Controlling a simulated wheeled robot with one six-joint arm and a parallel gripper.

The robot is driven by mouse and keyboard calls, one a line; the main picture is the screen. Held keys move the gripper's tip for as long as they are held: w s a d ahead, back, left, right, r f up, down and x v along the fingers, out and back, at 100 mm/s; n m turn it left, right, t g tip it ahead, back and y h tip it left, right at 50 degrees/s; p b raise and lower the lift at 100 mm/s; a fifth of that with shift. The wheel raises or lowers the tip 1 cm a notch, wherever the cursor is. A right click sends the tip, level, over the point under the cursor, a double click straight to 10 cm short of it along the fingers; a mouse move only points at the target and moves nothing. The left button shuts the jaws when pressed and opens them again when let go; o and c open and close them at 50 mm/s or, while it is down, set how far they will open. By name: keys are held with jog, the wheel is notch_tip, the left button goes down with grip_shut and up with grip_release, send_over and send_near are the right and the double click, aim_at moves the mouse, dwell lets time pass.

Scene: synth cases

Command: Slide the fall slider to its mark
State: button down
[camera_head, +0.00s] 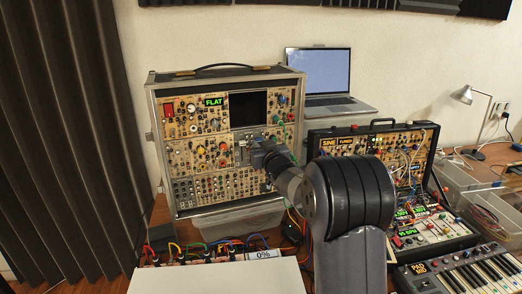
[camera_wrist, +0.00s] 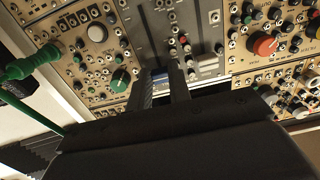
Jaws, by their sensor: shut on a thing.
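A grey slider module (camera_head: 243,147) sits in the tan synth case (camera_head: 152,120), below a black opening. In the wrist view the grey module (camera_wrist: 205,20) shows narrow vertical slots and small knobs. My gripper (camera_wrist: 160,76) has its two dark fingers against the lower part of this panel, closed on a slider cap, taken as the fall slider. The cap is mostly hidden between the fingers, and its mark cannot be made out. In the head view my gripper (camera_head: 258,154) reaches the panel from the right, and my arm covers part of the case.
A green plug and cable (camera_wrist: 28,62) stand close left of my gripper in the wrist view. A red knob (camera_wrist: 265,45) is to the right. A second patched case (camera_head: 375,140), a laptop (camera_head: 322,75) and a keyboard (camera_head: 465,270) stand right.

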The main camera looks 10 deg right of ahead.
jog(key=shift+r, duration=0.25)
jog(key=c, duration=1.3)
grip_release()
jog(key=shift+f, duration=0.1)
jog(key=shift+s, duration=0.1)
jog(key=s, duration=0.3)
jog(key=s+d+b, duration=0.1)
jog(key=s, duration=0.3)
jog(key=s+b, duration=0.1)
jog(key=s, duration=0.2)
jog(key=shift+s+d, duration=0.25)
jog(key=shift+s, duration=0.05)
jog(key=shift+w, duration=0.1)
jog(key=w, duration=0.3)
jog(key=w+a+p, duration=0.1)
jog(key=w, duration=0.3)
jog(key=w+p, duration=0.1)
jog(key=w, duration=0.2)
jog(key=shift+w+a, duration=0.25)
jog(key=shift+f+b, duration=0.5)
jog(key=shift+f, duration=0.45)
